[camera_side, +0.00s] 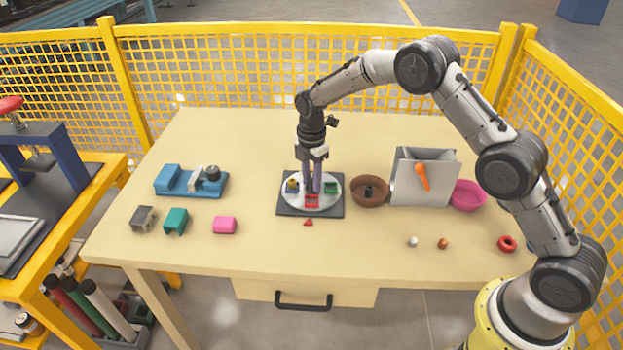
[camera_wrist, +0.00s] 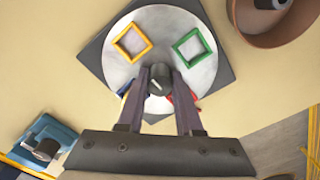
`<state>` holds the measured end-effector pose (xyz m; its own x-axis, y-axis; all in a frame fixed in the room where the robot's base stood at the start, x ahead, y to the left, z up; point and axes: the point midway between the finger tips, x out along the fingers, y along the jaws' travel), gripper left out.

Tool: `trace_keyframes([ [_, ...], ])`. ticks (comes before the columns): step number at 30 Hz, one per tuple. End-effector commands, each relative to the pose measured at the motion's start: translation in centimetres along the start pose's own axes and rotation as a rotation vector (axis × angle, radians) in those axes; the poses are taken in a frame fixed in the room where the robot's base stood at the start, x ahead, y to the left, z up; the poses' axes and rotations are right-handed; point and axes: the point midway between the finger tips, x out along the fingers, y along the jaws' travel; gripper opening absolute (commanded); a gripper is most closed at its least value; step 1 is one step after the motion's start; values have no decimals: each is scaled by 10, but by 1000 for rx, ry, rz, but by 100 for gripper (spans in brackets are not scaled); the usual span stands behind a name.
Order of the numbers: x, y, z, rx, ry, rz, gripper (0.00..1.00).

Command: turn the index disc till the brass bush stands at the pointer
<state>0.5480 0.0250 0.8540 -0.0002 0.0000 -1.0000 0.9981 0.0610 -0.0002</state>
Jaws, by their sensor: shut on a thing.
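The round pale index disc (camera_side: 299,204) sits on a dark square base (camera_side: 337,212) mid-table. A red triangular pointer (camera_side: 308,222) lies at its front edge. In the side view a red frame (camera_side: 311,201) is on the pointer's side, a green frame (camera_side: 330,188) is on the right, and a blue frame (camera_side: 292,187) with a small yellowish thing is on the left; I cannot tell surely whether that is the brass bush. In the wrist view the yellow frame (camera_wrist: 118,49) and green frame look empty. My gripper (camera_wrist: 161,78) is shut on the disc's dark centre knob (camera_wrist: 158,72).
A brown bowl (camera_side: 369,202) with a dark piece inside, a grey box (camera_side: 420,196) with an orange spoon, and a pink bowl (camera_side: 468,193) stand right. A blue fixture (camera_side: 175,182) and several small blocks are left. Small round parts lie front right.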

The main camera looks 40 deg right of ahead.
Motion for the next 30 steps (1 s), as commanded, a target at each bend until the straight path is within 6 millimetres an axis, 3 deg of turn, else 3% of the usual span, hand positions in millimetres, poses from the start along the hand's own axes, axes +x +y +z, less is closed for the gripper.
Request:
trace_keyframes([
  [30, -2, 1, 0, -492, 0, 2, 0],
])
